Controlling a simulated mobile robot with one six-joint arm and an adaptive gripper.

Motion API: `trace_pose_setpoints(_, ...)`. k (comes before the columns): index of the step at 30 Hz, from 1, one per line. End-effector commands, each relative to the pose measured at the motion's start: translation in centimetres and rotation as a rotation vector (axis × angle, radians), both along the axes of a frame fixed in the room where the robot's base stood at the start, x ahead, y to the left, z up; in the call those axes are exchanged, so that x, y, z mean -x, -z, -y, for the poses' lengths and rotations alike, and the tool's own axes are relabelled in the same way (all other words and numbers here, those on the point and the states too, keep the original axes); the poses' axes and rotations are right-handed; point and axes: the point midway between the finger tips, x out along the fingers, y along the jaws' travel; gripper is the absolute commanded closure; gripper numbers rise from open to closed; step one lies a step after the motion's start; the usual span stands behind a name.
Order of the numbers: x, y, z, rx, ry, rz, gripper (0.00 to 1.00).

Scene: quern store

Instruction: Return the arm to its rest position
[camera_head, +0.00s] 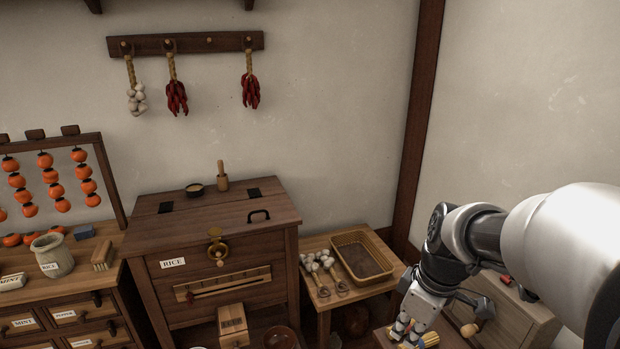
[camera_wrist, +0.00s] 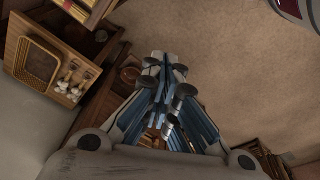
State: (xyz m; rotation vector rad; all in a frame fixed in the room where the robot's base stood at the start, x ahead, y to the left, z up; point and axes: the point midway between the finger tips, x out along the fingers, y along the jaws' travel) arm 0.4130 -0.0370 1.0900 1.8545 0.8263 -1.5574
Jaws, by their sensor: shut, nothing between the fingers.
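My gripper (camera_head: 408,330) hangs low at the right of the head view, at the end of my white and grey arm, above a small wooden surface at the bottom edge. In the wrist view my gripper (camera_wrist: 163,68) points out over the floor, its fingers together with nothing between them. Something yellow shows just beside the fingertips in the head view; how far apart they are I cannot tell.
A wooden rice chest (camera_head: 222,270) stands left of centre. A side table (camera_head: 325,312) beside it bears a wicker basket (camera_head: 343,244) and garlic bulbs. A light wooden cabinet (camera_head: 512,318) stands behind my arm. Open floor (camera_wrist: 240,80) fills the wrist view's right side.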

Motion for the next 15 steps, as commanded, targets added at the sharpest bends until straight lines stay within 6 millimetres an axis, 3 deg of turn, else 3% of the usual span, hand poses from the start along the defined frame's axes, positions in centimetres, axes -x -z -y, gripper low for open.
trace_pose_setpoints(1,1.7,-1.7,-0.7,0.002,0.070,0.025,1.00)
trace_pose_setpoints(6,7.3,-5.1,-2.4,-0.014,0.340,0.090,1.00)
trace_pose_setpoints(12,13.4,-6.6,-3.4,-0.073,0.636,0.168,1.00)
trace_pose_setpoints(15,15.5,-6.5,-3.6,-0.105,0.746,0.196,1.00)
